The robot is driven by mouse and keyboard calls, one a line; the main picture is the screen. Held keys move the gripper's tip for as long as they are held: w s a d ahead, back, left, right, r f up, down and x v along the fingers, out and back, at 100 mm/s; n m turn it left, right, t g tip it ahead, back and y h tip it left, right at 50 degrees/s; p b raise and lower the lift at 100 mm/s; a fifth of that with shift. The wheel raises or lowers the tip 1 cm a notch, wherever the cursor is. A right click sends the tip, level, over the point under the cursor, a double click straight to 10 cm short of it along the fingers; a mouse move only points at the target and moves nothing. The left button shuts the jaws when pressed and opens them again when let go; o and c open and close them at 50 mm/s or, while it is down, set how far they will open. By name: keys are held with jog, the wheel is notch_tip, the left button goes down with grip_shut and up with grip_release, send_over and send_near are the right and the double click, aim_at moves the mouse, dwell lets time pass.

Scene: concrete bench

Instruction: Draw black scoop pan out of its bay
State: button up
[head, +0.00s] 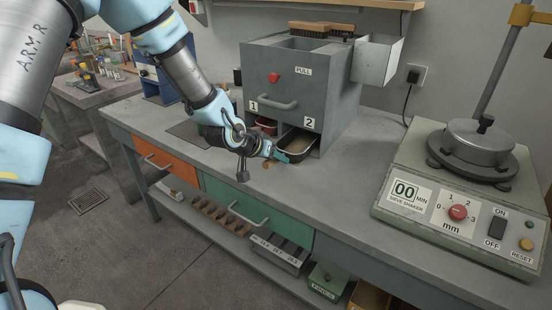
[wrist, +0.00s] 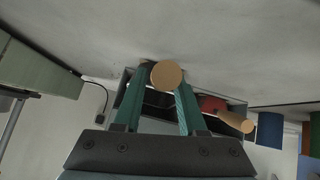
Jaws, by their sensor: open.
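The black scoop pan (head: 298,144) sits in bay 2, the right bay of the grey cabinet (head: 262,73), with its front rim showing at the opening. Its wooden handle (head: 267,163) points out toward the front of the bench. My gripper (head: 274,151) is at the mouth of bay 2, low over the bench. In the wrist view my green fingers (wrist: 158,100) are open, one on each side of the round handle end (wrist: 167,74). I cannot tell whether they touch it. The fingers hide part of the pan.
A red pan (head: 265,124) sits in bay 1; its wooden handle (wrist: 236,122) lies close beside my fingers in the wrist view. A sieve shaker (head: 462,190) stands at the right. The bench top (head: 345,190) between it and the cabinet is clear.

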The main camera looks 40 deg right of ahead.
jog(key=o, duration=0.3)
jog(key=b+v, duration=0.1)
jog(key=v, duration=0.9)
jog(key=shift+a+r, duration=0.25)
jog(key=shift+r, duration=0.05)
jog(key=w+a+n+t+y, duration=0.1)
jog(key=w+a+n+y, duration=0.3)
jog(key=a, duration=0.8)
jog(key=w+a+n+t+y, duration=0.15)
jog(key=w+a, duration=0.45)
jog(key=a, duration=0.6)
jog(key=s+a+r+n+y, duration=0.1)
jog(key=a+n, duration=0.1)
jog(key=a, duration=0.4)
jog(key=s+a+r+n+g+y, duration=0.1)
jog(key=s+a+n, duration=0.1)
jog(key=a, duration=0.4)
jog(key=s+a+r+n+g+y, duration=0.1)
jog(key=s+a+n, duration=0.1)
jog(key=a, duration=0.5)
jog(key=shift+s+r+n+y, duration=0.1)
jog(key=shift+s+n+y, duration=0.15)
jog(key=shift+n, duration=0.2)
